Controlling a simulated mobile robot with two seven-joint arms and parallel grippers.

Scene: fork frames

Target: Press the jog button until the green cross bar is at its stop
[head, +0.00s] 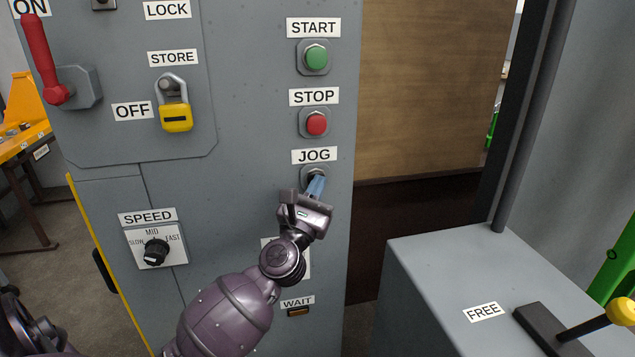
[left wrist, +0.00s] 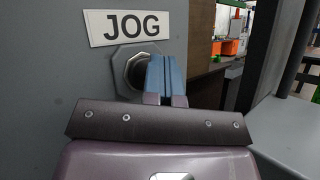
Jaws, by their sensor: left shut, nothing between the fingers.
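The jog button (head: 308,171) sits under the JOG label on the grey panel. In the left wrist view its dark round face (left wrist: 135,69) shows in an octagonal collar. My left gripper (head: 316,184) is shut and empty, its blue fingertips (left wrist: 161,72) pointing at the panel. The tips cover the button's right part; I cannot tell whether they touch or press it. A green part (head: 616,268) shows at the right edge, and a small green piece (head: 492,130) shows through the gap behind; I cannot tell whether either is the cross bar. My right gripper is out of view.
Above are a red stop button (head: 317,124) and a green start button (head: 316,57). A yellow padlock (head: 176,118), red lever (head: 45,60) and speed knob (head: 156,252) are on the left. A grey box (head: 430,270) with a yellow-knobbed lever (head: 622,311) stands right.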

